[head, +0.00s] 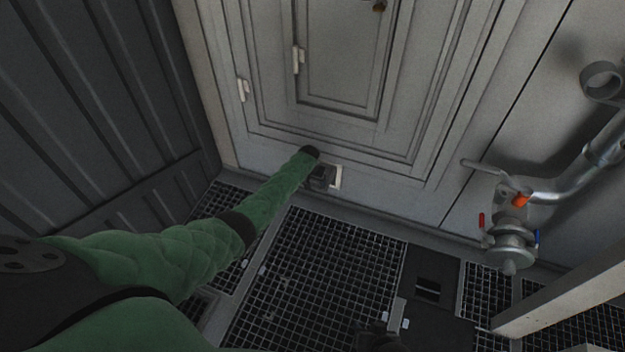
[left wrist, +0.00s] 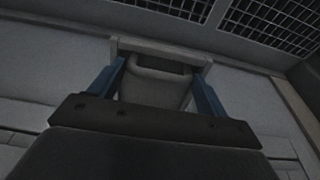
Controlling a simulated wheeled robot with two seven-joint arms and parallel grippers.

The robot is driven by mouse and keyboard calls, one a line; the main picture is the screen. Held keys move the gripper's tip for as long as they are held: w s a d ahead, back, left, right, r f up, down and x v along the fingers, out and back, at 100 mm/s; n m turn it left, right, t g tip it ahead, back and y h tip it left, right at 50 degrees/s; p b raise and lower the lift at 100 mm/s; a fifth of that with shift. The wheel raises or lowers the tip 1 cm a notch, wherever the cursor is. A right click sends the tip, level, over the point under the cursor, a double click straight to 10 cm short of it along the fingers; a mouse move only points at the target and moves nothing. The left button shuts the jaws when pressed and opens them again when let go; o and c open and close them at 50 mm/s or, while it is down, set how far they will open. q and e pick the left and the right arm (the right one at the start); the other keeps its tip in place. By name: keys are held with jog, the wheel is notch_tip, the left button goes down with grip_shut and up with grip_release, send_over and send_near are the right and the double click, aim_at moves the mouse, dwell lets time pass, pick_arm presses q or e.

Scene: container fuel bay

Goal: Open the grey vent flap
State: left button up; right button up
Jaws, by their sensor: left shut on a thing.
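The grey vent flap (left wrist: 158,88) shows in the left wrist view between the blue fingers of my left gripper (left wrist: 160,80), which is shut on it. A pale frame (left wrist: 160,49) runs along its upper edge and sides, with a dark strip just under the top bar. In the head view my left gripper (head: 322,178) is at the vent, low on the grey wall, and hides most of it. Only the pale right edge of the vent frame (head: 337,177) shows. A dark part at the bottom edge may be my right gripper (head: 378,339); its fingers are unclear.
A large panelled door (head: 340,110) with hinges is above the vent. A metal pipe with a valve (head: 510,235) and red and blue handles stands at the right. The floor is dark grating (head: 310,275). A dark corrugated wall (head: 90,100) is on the left.

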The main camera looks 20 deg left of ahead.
pick_arm(q)
jog(key=shift+w+d+r, duration=0.35)
jog(key=shift+d+r, duration=0.05)
jog(key=o, duration=1.1)
jog(key=shift+s+a+f, duration=0.15)
jog(key=shift+a+f, duration=0.05)
jog(key=shift+a, duration=0.05)
jog(key=shift+s+r, duration=0.1)
jog(key=shift+r, duration=0.35)
jog(key=shift+p+v, duration=0.75)
jog(key=shift+v, duration=2.75)
pick_arm(e)
notch_tip(320, 180, up, 6)
jog(key=shift+d+g, duration=0.15)
jog(key=shift+g, duration=0.15)
